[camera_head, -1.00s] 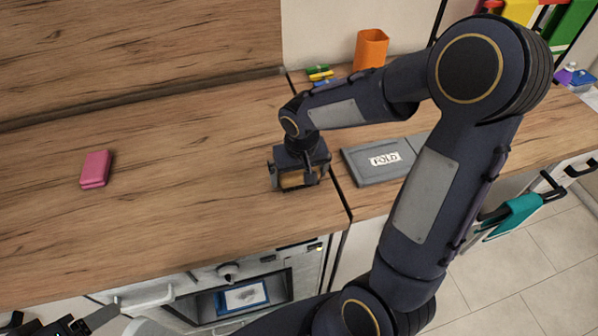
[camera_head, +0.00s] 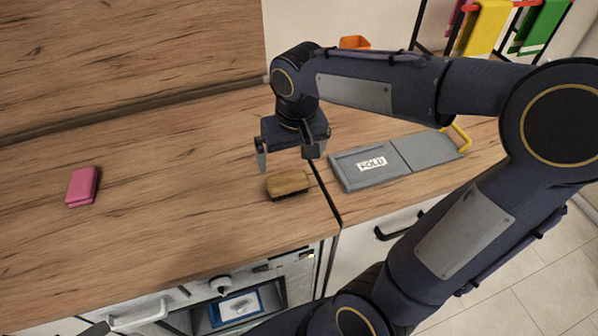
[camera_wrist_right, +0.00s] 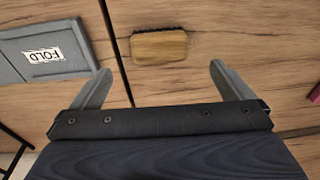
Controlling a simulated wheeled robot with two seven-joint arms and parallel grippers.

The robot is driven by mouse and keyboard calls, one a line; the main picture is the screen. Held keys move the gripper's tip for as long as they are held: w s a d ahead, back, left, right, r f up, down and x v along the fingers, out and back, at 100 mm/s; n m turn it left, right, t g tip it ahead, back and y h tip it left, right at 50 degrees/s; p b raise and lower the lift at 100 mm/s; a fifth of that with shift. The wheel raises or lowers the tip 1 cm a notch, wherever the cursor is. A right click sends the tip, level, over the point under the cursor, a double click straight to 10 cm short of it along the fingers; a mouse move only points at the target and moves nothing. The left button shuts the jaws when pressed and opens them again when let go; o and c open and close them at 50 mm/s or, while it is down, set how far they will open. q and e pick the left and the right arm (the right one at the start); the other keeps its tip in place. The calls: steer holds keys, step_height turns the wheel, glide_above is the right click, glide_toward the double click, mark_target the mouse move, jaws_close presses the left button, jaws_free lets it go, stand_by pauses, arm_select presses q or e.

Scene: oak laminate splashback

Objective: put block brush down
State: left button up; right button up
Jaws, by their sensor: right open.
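The block brush (camera_head: 287,184) has a tan wooden top and dark bristles. It lies on the wooden counter, left of the dark seam, bristles down. My right gripper (camera_head: 289,164) is open and empty above and just behind it, apart from it. In the right wrist view the brush (camera_wrist_right: 158,46) lies beyond the two spread fingers of my right gripper (camera_wrist_right: 160,80), with nothing between them. My left gripper is not clearly in view; only a dark bit of my left arm shows at the bottom left edge.
A pink sponge-like block (camera_head: 82,186) lies on the counter at left. A grey folding board (camera_head: 410,155) marked FOLD lies right of the seam, also in the right wrist view (camera_wrist_right: 75,65). Counter between pink block and brush is clear.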

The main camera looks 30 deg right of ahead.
steer(key=s+a+t+y, duration=0.1)
steer(key=s+a+t, duration=0.1)
steer(key=s, duration=0.5)
steer(key=s+a+f+n+t+y, duration=0.1)
steer(key=s+t+y, duration=0.1)
steer(key=s, duration=0.5)
steer(key=shift+a+y, duration=0.3)
steer(key=shift+a, duration=0.1)
steer(key=shift+c, duration=0.4)
